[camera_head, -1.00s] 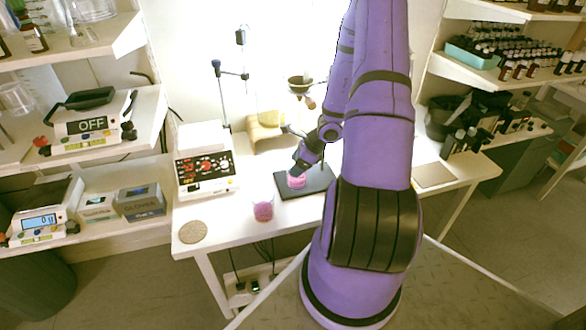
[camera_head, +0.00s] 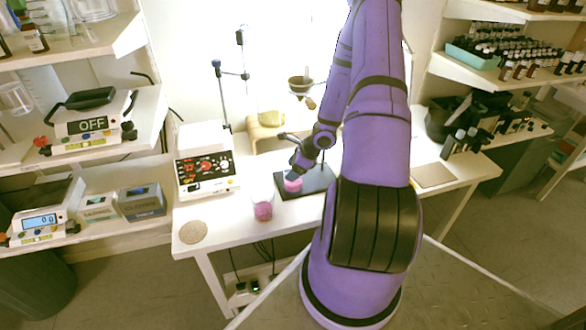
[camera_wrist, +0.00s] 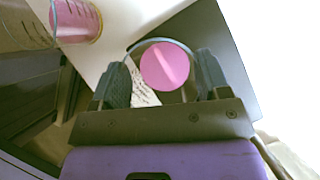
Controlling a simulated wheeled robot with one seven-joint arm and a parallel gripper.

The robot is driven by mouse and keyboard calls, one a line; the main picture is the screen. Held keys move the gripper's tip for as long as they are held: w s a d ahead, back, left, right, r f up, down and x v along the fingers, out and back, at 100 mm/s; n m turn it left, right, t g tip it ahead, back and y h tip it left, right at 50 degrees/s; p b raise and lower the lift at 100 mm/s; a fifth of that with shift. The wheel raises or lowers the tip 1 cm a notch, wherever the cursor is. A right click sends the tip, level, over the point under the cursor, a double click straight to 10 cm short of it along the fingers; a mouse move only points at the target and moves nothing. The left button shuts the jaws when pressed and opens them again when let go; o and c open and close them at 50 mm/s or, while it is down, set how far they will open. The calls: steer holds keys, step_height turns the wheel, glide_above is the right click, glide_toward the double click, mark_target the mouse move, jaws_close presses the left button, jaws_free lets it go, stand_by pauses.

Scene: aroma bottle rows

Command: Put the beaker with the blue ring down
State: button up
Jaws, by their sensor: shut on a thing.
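My gripper (camera_head: 296,168) reaches down over the dark mat (camera_head: 318,181) on the white bench. In the wrist view my gripper (camera_wrist: 163,82) is shut around a glass beaker (camera_wrist: 165,66) with pink contents and a thin bluish rim. The same beaker (camera_head: 293,185) shows in the head view at the left part of the mat. I cannot tell whether its base touches the mat. A second glass beaker (camera_head: 262,206) with pink contents stands on the bench to the left, apart from the mat. It also shows at the wrist view's top left (camera_wrist: 76,20).
Bare bench lies in front of the mat.

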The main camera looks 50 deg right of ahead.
steer(key=o, duration=1.3)
steer(key=v, duration=0.7)
steer(key=shift+s+d+r, duration=0.1)
steer(key=shift+r, duration=0.2)
